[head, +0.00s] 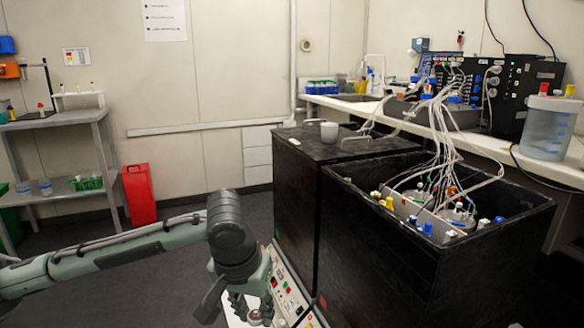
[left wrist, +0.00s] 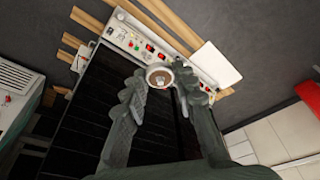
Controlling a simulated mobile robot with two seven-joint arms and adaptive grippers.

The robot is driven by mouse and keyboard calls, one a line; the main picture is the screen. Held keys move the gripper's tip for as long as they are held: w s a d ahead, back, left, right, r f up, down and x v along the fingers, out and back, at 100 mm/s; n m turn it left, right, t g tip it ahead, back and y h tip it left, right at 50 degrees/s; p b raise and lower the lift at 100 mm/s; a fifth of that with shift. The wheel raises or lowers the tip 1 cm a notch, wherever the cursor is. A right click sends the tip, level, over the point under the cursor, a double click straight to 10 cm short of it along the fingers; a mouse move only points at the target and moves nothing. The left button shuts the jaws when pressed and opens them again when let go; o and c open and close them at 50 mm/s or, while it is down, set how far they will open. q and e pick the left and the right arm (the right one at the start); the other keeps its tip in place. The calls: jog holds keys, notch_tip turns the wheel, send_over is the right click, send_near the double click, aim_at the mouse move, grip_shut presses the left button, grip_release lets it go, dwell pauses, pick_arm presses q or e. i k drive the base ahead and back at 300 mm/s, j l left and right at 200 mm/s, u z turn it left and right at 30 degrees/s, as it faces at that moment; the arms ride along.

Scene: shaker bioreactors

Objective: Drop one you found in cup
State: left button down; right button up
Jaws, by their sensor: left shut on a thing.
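My left gripper (head: 251,312) hangs low in front of the black shaker cabinets, near the control panel. Its fingers are shut on a small round thing (left wrist: 160,76). This thing has a pale rim and a brownish middle in the left wrist view, and its small brownish side (head: 254,317) shows at the bottom of the head view. I cannot tell exactly what it is. A white cup (head: 329,131) stands upright on the black lid of the left cabinet, above and to the right of the gripper. The inside of the cup is hidden. My right gripper is not in view.
The open black cabinet (head: 430,250) on the right holds vessels with many tubes. A control panel (head: 290,290) sits at the left cabinet's front. A red canister (head: 139,195) and a metal shelf (head: 60,120) stand to the left. The lid around the cup is mostly clear.

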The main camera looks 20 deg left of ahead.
aim_at(331, 141)
jog(key=i+l+u, duration=0.4)
jog(key=l+u, duration=0.2)
jog(key=i+l, duration=0.25)
jog(key=l, duration=0.25)
